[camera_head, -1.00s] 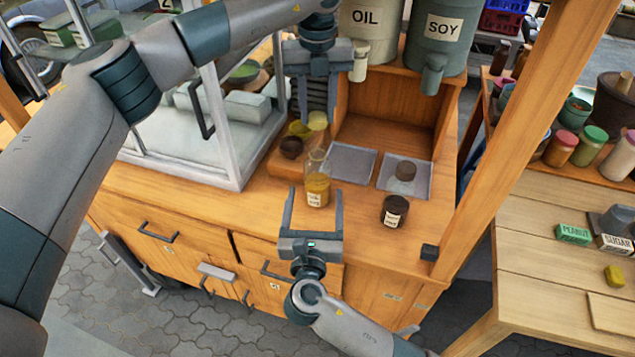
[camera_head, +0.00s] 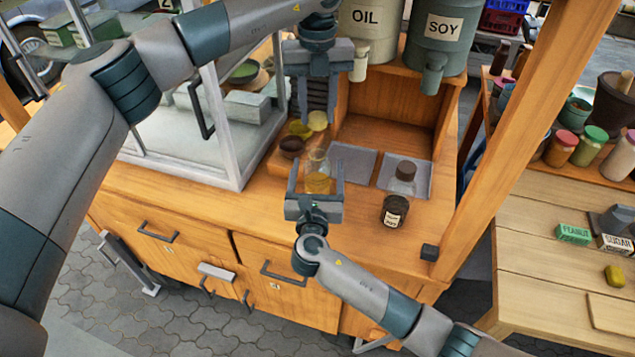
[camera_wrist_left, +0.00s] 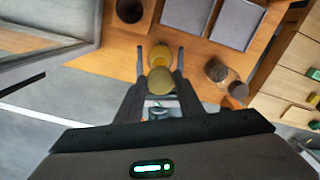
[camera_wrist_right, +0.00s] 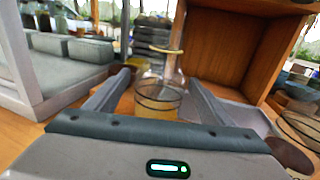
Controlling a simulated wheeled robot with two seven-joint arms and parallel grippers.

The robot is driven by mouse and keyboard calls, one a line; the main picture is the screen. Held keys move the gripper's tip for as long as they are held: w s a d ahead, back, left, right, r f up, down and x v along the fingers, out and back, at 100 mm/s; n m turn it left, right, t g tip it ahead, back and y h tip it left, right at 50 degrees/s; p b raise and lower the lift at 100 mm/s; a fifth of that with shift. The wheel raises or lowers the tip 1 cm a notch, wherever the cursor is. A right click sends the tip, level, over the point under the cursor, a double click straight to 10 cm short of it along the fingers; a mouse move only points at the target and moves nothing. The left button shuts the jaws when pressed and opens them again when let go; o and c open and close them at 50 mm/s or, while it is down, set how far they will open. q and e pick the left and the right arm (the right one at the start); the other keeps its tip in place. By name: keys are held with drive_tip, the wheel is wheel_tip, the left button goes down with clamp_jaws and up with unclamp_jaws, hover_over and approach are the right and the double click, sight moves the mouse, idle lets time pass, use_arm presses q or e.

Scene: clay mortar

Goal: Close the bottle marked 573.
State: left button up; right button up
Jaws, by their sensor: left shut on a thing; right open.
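A clear bottle of yellow liquid (camera_head: 318,183) stands upright on the wooden counter. Its label is hidden now, so I cannot read a number. My right gripper (camera_head: 316,168) is open, with a finger on each side of the bottle; the right wrist view also shows the bottle (camera_wrist_right: 158,100) between them. My left gripper (camera_head: 318,113) points down above and behind the bottle in the head view. It is shut on a round yellow cap (camera_head: 318,121), which shows in the left wrist view (camera_wrist_left: 160,82). The cap is apart from the bottle in the head view.
A dark labelled jar (camera_head: 395,211) stands to the right. The glass case (camera_head: 225,130) bounds the left; the empty mat (camera_head: 353,160) is clear.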

sight(318, 129)
drive_tip(key=c, duration=1.6)
use_arm(q)
drive_tip(key=shift+f, duration=2.45)
drive_tip(key=shift+f, duration=0.1)
drive_tip(key=shift+f, duration=0.85)
drive_tip(key=shift+f, duration=0.55)
